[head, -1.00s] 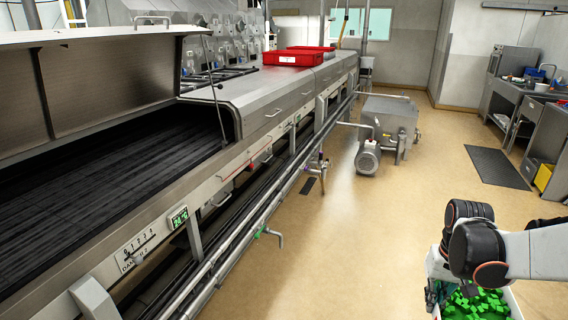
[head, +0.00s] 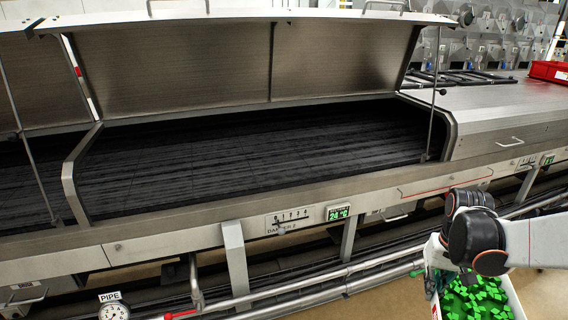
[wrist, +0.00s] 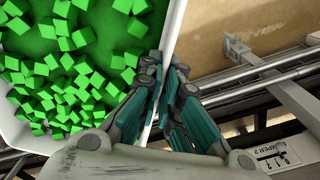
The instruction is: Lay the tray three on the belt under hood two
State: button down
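A white tray (head: 512,298) full of small green cubes hangs at the lower right of the head view, below my arm. In the wrist view the tray's white rim (wrist: 174,25) runs between the teal fingers of my gripper (wrist: 165,85), which is shut on it. In the head view the fingers are mostly hidden by my wrist. The raised hood (head: 330,60) stands open over a dark, empty belt (head: 250,150). A plate reading "DAMPER 2" (head: 290,220) is on the front below it. The tray is outside the machine's front edge, to the right of this opening.
A steel front rail (head: 200,220) and pipes (head: 370,285) run along the machine. Thin props (head: 433,100) stand at the opening's sides. A closed cover (head: 500,110) with a red crate (head: 552,72) lies to the right. A gauge marked "PIPE" (head: 113,311) is at lower left.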

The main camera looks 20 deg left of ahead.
aim_at(300, 160)
jog(key=i+l+u, duration=0.25)
jog(key=u, duration=0.15)
jog(key=i+l+u, duration=0.2)
jog(key=l+u, duration=0.2)
jog(key=i+l+u, duration=0.15)
jog(key=l+u, duration=0.25)
jog(key=i+l+u, duration=0.1)
jog(key=l+u, duration=0.3)
